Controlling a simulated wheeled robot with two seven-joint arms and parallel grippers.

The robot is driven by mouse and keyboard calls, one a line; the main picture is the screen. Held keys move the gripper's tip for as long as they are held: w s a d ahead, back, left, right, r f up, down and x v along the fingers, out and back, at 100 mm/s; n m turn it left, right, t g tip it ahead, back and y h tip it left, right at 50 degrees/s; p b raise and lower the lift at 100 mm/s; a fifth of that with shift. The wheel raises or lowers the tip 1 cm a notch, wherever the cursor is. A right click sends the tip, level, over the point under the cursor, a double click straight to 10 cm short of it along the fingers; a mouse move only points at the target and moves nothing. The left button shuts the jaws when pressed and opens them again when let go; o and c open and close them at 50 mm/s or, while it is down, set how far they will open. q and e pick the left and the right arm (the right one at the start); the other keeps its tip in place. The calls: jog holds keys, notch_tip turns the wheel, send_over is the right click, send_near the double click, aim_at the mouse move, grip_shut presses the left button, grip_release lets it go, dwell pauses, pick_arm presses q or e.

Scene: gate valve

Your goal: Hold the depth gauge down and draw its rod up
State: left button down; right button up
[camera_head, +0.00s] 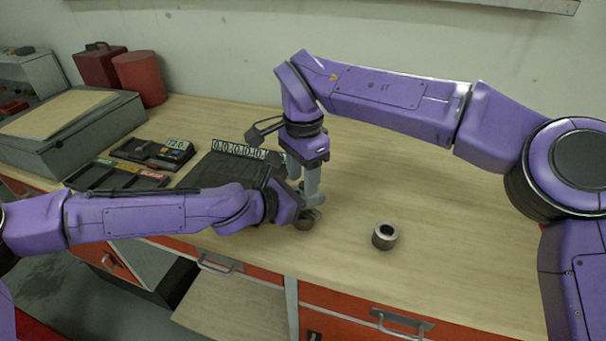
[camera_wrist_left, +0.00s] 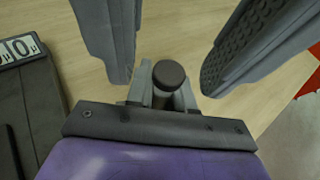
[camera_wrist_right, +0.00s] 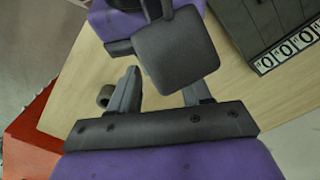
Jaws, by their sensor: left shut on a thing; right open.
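The depth gauge (camera_head: 304,223) stands on the workbench near its front edge, mostly covered by my grippers. My left gripper (camera_head: 297,212) is shut on it low down, from the left. In the left wrist view the gauge's dark round rod top (camera_wrist_left: 169,74) shows between the left fingers. My right gripper (camera_head: 312,196) points down from above. Its open fingers stand on either side of the rod top in the left wrist view, apart from it.
A metal ring (camera_head: 385,236) sits on the bench to the right. A dark case with a number strip (camera_head: 241,150) lies behind the left gripper. A tray with coloured labels (camera_head: 118,175) and a small display device (camera_head: 155,152) are left.

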grip_shut()
jog(key=shift+r, duration=1.3)
grip_release()
notch_tip(320, 180, up, 12)
pick_arm(q)
jog(key=c, duration=0.9)
grip_release()
